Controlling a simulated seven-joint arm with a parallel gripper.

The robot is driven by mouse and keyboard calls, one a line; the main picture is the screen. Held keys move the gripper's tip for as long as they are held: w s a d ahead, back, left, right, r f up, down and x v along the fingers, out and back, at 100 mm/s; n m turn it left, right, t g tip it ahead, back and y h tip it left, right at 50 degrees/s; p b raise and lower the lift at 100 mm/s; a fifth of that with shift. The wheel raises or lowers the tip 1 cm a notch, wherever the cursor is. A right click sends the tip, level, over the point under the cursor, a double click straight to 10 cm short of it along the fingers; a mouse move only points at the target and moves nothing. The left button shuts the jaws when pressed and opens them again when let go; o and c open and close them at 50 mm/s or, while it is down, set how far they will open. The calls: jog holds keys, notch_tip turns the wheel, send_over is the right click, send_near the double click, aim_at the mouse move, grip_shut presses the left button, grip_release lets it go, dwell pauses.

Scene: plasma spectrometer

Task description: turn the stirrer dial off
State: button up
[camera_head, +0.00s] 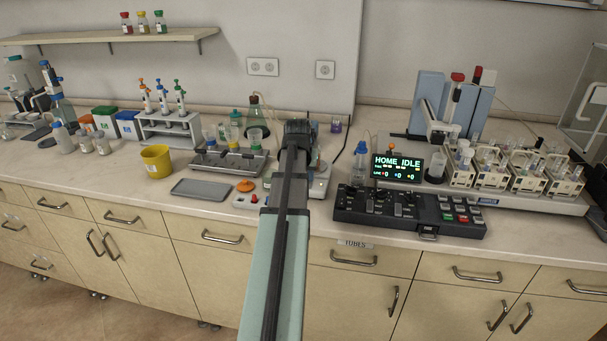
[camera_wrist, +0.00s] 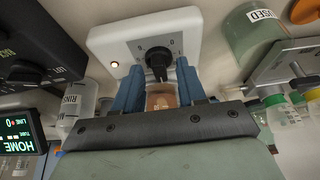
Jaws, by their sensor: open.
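The stirrer is a white box whose right edge (camera_head: 319,187) shows beside my arm in the head view. In the wrist view its white face (camera_wrist: 98,42) fills the top middle, with a black dial (camera_wrist: 157,62) and marks around it. A small lamp (camera_wrist: 114,64) on that face glows. My gripper (camera_wrist: 157,72) is open, with one blue finger on each side of the dial. I cannot tell whether the fingers touch it, and the dial's exact setting is unclear. In the head view my gripper (camera_head: 298,130) is dark, and the dial is hidden.
A black control console (camera_head: 410,210) stands right of the stirrer, with a lit display (camera_head: 397,167) behind it. A balance-like tray rack (camera_head: 230,163) with bottles and an orange item (camera_head: 246,185) are to the left. A grey tray (camera_head: 201,189) lies near the front edge.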

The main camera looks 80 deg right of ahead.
grip_shut()
dwell(0.4)
jog(key=shift+n, duration=0.3)
jog(key=n, duration=0.1)
jog(key=n+t, duration=0.1)
jog(key=n, duration=0.1)
jog(key=n+t, duration=0.1)
jog(key=shift+s+d+n, duration=0.1)
jog(key=shift+s+n, duration=0.15)
jog(key=shift+n, duration=0.05)
jog(key=n+t, duration=0.1)
jog(key=n, duration=0.1)
jog(key=n+y, duration=0.1)
jog(key=n, duration=0.2)
jog(key=shift+s+d+n+t+y, duration=0.1)
jog(key=shift+d+n+t+y, duration=0.05)
jog(key=shift+n+t+y, duration=0.2)
jog(key=n+y, duration=0.1)
jog(key=n, duration=0.1)
jog(key=n+t+y, duration=0.1)
jog(key=n, duration=0.2)
jog(key=shift+d, duration=0.2)
jog(key=n+y, duration=0.1)
jog(key=n, duration=0.3)
jog(key=shift+n+y, duration=0.25)
jog(key=shift+y, duration=0.1)
jog(key=shift+g, duration=0.25)
